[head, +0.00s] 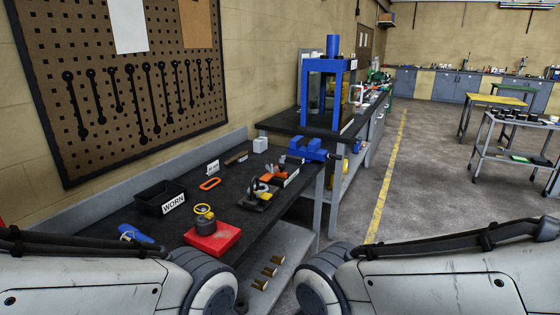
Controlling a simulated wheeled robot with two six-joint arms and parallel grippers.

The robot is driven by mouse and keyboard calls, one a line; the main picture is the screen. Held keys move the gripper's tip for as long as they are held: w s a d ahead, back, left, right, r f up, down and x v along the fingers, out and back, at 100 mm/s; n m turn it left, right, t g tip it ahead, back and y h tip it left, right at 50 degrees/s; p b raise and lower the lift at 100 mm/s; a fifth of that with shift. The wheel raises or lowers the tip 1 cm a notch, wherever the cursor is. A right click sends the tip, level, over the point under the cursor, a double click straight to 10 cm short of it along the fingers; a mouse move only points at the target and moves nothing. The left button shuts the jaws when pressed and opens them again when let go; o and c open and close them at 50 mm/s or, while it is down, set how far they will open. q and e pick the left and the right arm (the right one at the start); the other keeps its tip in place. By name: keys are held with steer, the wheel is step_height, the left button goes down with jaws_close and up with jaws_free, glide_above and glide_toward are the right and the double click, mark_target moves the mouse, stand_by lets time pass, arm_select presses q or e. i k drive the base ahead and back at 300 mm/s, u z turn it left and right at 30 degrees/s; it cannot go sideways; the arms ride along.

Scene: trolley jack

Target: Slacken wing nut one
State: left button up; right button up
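No wing nut can be clearly made out at this size. On the black bench (110,222) a red block (213,238) carries a dark round part (206,225) with a yellow ring-shaped handle (204,211) on top. Behind it to the right is a small fixture (260,197) with yellow and dark parts, too small to read in detail. My two arms enter at the lower left and lower right, bent near the bottom edge. Neither gripper shows in the head view.
A black bin (150,202) labelled WORN, an orange ring (209,184) and a blue item (134,235) lie on the bench. A blue vise (308,150) stands at its far end, a blue press frame (329,95) beyond. Brass pieces (270,271) sit below.

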mark_target(267, 167)
steer(key=i, duration=0.15)
steer(key=k, duration=0.5)
steer(key=z, duration=0.75)
steer(key=i, duration=1.2)
steer(key=u, duration=0.45)
steer(key=i, duration=0.7)
steer(key=u, duration=0.6)
